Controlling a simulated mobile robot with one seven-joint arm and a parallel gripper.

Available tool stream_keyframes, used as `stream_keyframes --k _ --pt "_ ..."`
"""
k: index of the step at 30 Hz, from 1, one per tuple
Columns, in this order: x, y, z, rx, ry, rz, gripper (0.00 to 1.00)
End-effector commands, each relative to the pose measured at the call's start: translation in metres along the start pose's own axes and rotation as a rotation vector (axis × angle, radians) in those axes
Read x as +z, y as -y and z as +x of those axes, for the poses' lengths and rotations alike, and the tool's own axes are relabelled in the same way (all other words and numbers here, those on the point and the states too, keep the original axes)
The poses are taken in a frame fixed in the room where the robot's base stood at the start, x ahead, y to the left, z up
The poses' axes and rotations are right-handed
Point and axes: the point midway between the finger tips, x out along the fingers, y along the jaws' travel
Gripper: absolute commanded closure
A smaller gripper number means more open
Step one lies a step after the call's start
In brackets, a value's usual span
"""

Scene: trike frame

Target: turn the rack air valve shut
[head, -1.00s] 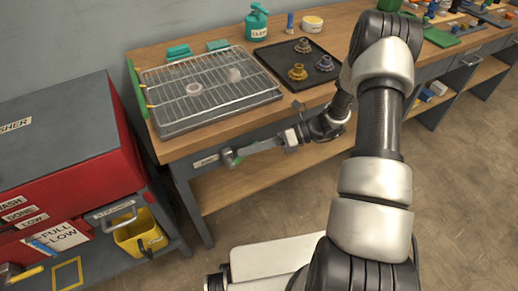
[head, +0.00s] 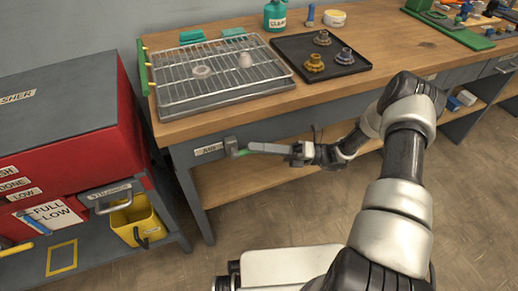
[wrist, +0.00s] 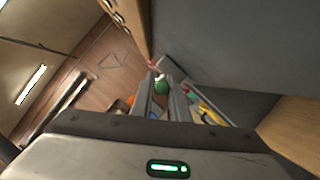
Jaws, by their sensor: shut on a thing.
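The rack air valve (head: 231,147) is a small grey fitting on the front face of the bench, just right of a white label.
A wire rack on a tray (head: 225,101) and a dark tray (head: 290,46) with several geared parts stand on the bench (head: 400,65). A red washer cabinet (head: 110,150) and yellow bin (head: 135,222) are at left.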

Motion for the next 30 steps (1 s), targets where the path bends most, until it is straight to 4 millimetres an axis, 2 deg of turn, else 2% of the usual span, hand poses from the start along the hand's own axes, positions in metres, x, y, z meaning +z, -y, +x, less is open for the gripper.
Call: stream_keyframes --k 11,12,15,25,30 --pt "-0.001 0.000 0.001 0.005 0.004 0.005 1.00" --pt "-0.001 0.000 0.001 0.005 0.004 0.005 0.82" --pt "-0.001 0.000 0.001 0.004 0.004 0.005 0.67" --pt "0.000 0.000 -0.002 0.003 0.003 0.003 0.67" --pt "0.000 0.001 -0.022 0.000 0.005 0.002 0.67"
